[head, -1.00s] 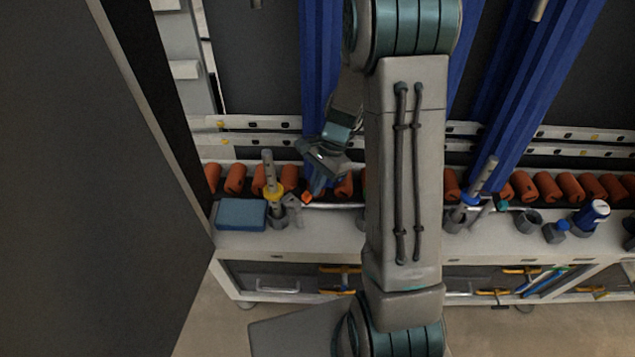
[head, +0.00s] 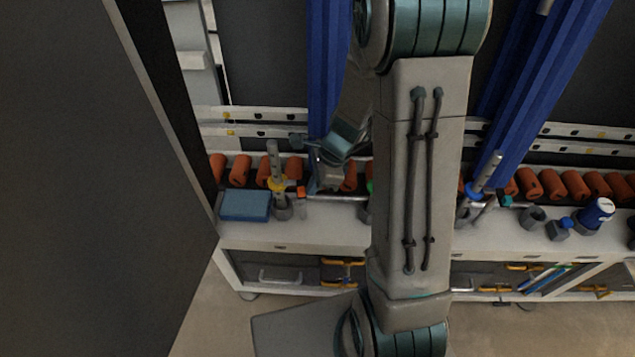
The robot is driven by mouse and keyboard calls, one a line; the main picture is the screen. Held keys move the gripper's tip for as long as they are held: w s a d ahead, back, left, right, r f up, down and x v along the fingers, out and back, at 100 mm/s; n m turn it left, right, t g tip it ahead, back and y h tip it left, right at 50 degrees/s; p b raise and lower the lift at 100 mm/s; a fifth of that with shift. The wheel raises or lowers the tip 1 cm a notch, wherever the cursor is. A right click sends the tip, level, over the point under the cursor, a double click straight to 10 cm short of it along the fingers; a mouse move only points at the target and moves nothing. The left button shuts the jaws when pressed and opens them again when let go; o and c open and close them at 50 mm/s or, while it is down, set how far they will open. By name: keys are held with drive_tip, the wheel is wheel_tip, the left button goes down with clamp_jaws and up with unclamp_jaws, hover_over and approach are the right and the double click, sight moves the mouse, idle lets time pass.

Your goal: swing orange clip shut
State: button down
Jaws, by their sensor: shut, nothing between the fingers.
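The orange clip (head: 301,191) shows as a small orange tip on a grey piece, standing just right of a grey post (head: 274,165) with a yellow collar (head: 277,183). The post rises from a dark cup-like base (head: 282,209) on the white bench top. The tip stands a little apart from the post. My gripper (head: 314,187) is shut and empty, pointing down close to the right of the orange tip. Whether it touches the clip cannot be told at this size. My arm hides part of the bench to the right.
A blue box (head: 245,205) lies left of the post. A row of orange cylinders (head: 239,171) runs behind. A second post (head: 487,171) with a blue collar stands right of my arm, near a white-and-blue cup (head: 597,212). A large dark panel (head: 90,200) fills the left.

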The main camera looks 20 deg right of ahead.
drive_tip(key=shift+d, duration=0.1)
drive_tip(key=shift+w+d, duration=0.25)
drive_tip(key=shift+w, duration=0.55)
drive_tip(key=s+d+r+p, duration=0.1)
drive_tip(key=s+d+r, duration=0.1)
drive_tip(key=d+r, duration=0.5)
wheel_tip(320, 180, up, 2)
drive_tip(key=shift+s+d+r, duration=0.15)
drive_tip(key=shift+s+d, duration=0.05)
drive_tip(key=shift+s, duration=0.05)
idle(0.4)
